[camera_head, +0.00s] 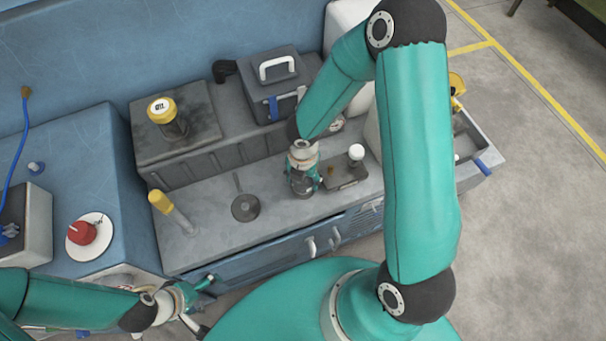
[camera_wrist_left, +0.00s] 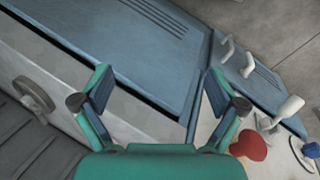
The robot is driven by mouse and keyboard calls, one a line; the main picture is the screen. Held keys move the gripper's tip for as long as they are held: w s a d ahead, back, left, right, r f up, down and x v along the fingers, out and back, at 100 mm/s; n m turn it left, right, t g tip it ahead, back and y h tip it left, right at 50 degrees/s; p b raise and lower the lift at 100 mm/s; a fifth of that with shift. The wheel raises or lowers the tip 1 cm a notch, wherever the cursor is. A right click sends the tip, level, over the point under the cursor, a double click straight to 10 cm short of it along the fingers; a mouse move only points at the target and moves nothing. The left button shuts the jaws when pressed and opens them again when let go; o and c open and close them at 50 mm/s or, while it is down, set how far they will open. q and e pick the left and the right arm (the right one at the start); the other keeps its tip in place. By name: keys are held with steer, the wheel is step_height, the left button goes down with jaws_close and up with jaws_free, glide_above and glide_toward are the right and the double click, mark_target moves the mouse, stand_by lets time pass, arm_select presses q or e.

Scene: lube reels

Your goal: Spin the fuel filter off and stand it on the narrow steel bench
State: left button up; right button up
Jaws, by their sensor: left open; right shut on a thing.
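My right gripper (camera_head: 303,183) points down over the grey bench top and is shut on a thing. The gripper mostly hides that thing; only a dark part shows around the fingers, so I cannot tell whether it is the fuel filter. Just right of it, a white-capped upright part (camera_head: 356,154) stands at a dark block (camera_head: 346,176). The long grey steel top (camera_head: 215,228) runs beneath the right gripper. My left gripper (camera_head: 188,302) is low at the left, in front of the blue cabinet. It is open and empty, and its spread fingers show in the left wrist view (camera_wrist_left: 160,105).
Behind are a yellow-capped oil filler (camera_head: 163,112) and a dark box with a white handle (camera_head: 275,85). A red object (camera_head: 82,232) sits left on a white disc.

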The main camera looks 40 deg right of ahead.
steer(key=shift+s+f+n, duration=0.15)
steer(key=shift+f+n, duration=0.05)
steer(key=shift+n, duration=0.3)
steer(key=n+p, duration=0.2)
steer(key=n, duration=0.1)
steer(key=shift+r, duration=0.2)
steer(key=shift+n+p, duration=0.35)
steer(key=shift+n, duration=0.25)
steer(key=shift+f+n, duration=0.2)
steer(key=shift+n, duration=0.3)
